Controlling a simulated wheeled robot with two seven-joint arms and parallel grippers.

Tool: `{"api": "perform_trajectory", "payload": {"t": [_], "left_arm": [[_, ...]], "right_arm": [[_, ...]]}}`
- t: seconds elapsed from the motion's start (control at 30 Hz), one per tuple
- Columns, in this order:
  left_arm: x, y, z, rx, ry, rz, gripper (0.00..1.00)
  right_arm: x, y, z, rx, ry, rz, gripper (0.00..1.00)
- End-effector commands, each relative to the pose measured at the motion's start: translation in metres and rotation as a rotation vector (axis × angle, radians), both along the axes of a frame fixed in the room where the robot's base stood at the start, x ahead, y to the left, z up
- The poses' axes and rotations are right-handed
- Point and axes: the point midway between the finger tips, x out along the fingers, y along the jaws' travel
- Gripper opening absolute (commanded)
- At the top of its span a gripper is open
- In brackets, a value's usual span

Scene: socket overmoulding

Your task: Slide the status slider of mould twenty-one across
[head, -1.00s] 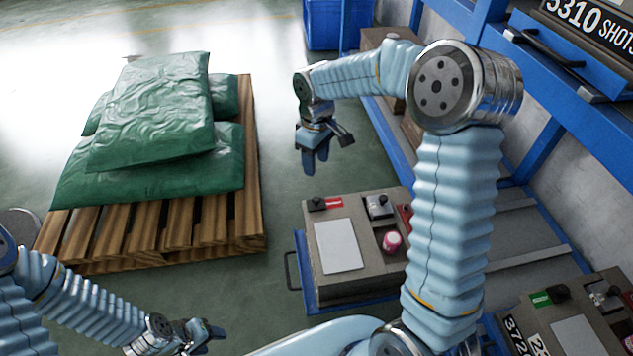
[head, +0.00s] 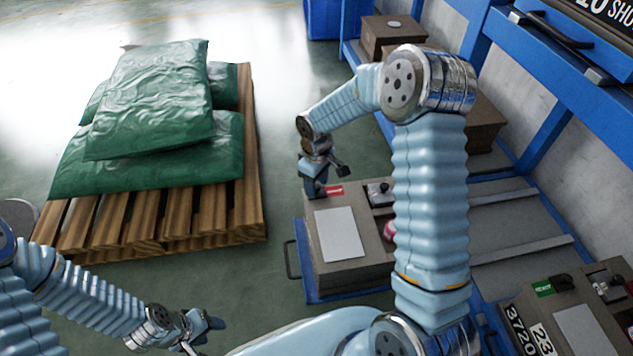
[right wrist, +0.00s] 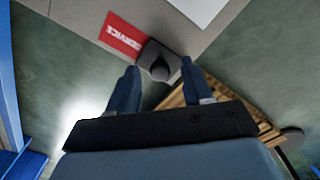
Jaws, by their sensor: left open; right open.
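A grey-brown mould (head: 345,275) with a white plate on top sits on a blue tray below my right arm. Its own number is not readable here. A red SERVICE label (head: 333,190) shows at its far left corner, and also in the right wrist view (right wrist: 122,35). The dark slider knob (right wrist: 157,57) sits beside that label; in the head view my gripper hides it. My right gripper (head: 316,193) is open and empty, its fingertips on either side of the knob in the right wrist view; contact cannot be told. My left gripper (head: 208,326) is open and empty at lower left.
A second mould (head: 580,325) marked 23, with a green label, stands at lower right. A blue rack (head: 545,145) runs along the right, with brown boxes (head: 393,36) on it. A wooden pallet (head: 180,222) with green sacks (head: 150,105) stands at left. Open floor lies between.

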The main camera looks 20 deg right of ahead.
Motion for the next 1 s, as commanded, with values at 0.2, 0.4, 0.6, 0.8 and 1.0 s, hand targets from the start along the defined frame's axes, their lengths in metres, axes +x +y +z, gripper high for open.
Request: {"api": "perform_trajectory", "payload": {"t": [0.2, 0.4, 0.6, 0.8, 1.0], "left_arm": [[0.000, 0.000, 0.000, 0.000, 0.000, 0.000, 0.52], [0.000, 0.000, 0.000, 0.000, 0.000, 0.000, 0.52], [0.000, 0.000, 0.000, 0.000, 0.000, 0.000, 0.52], [0.000, 0.000, 0.001, 0.000, 0.000, 0.000, 0.52], [0.000, 0.000, 0.004, 0.001, -0.001, 0.000, 0.52]], "right_arm": [[0.000, 0.000, 0.000, 0.000, 0.000, 0.000, 0.35], [0.000, 0.000, 0.000, 0.000, 0.000, 0.000, 0.04], [0.000, 0.000, 0.001, 0.000, 0.000, 0.000, 0.00], [-0.003, -0.015, 0.001, -0.001, -0.001, -0.005, 0.00], [-0.012, -0.048, 0.001, 0.000, -0.001, -0.004, 0.00]]}}
